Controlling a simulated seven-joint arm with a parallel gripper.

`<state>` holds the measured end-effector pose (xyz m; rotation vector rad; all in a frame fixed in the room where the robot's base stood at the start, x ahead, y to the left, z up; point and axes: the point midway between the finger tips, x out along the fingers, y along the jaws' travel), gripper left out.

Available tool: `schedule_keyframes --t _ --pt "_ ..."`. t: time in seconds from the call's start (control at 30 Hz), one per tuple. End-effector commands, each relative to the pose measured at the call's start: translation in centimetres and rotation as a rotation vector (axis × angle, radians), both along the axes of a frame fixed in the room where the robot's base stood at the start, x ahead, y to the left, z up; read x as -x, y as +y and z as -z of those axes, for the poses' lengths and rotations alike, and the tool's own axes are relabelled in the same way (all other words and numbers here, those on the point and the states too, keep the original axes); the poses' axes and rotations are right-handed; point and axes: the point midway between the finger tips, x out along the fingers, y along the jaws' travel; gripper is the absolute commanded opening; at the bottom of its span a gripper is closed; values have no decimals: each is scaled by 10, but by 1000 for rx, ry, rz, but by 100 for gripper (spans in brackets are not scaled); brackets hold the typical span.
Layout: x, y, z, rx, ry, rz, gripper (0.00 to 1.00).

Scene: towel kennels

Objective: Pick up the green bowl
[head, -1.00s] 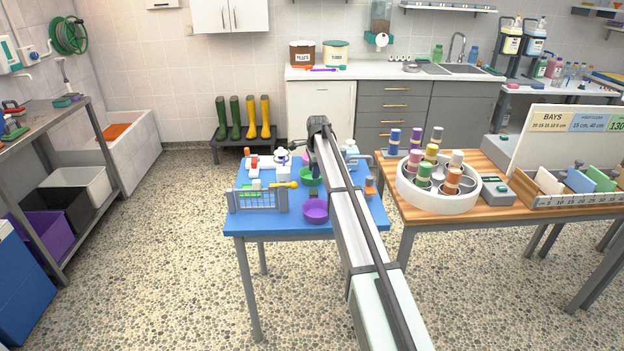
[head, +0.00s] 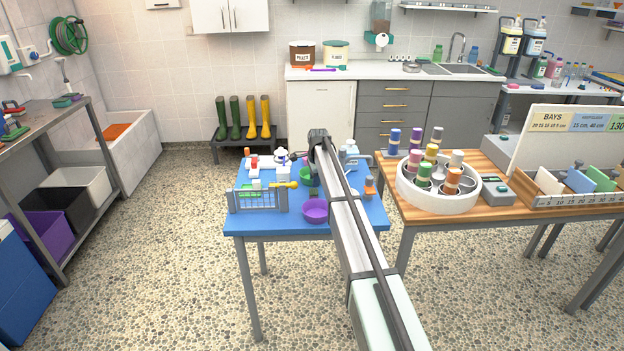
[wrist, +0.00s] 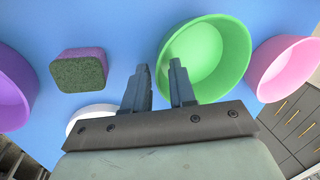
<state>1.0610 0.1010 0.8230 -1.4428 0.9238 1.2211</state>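The green bowl (head: 304,178) stands on the blue table, partly hidden by the end of my arm in the head view. In the wrist view the green bowl (wrist: 208,55) is empty, just right of centre. My gripper (wrist: 159,78) is open and holds nothing. Its right finger overlaps the bowl's near-left rim in the picture; its left finger is outside the bowl over blue tabletop. I cannot tell whether the right finger touches the rim. In the head view my gripper (head: 314,187) is small and partly hidden.
A purple bowl (head: 315,211) stands nearer the table's front edge. In the wrist view a pink bowl (wrist: 288,66) is close to the green bowl's right side. A purple-and-green sponge (wrist: 80,70) and a white round thing (wrist: 88,116) lie to the left. A rack (head: 258,200) stands at the table's left front.

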Motion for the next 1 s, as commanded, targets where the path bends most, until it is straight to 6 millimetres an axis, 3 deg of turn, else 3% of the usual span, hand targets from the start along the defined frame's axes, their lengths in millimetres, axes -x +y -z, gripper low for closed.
schedule_keyframes --t 0.27,0.77,1.0 --pt "0 0 0 0 0 0 0" --pt "0 0 -3 0 -1 0 0" --pt "-1 0 -34 0 -2 0 0"
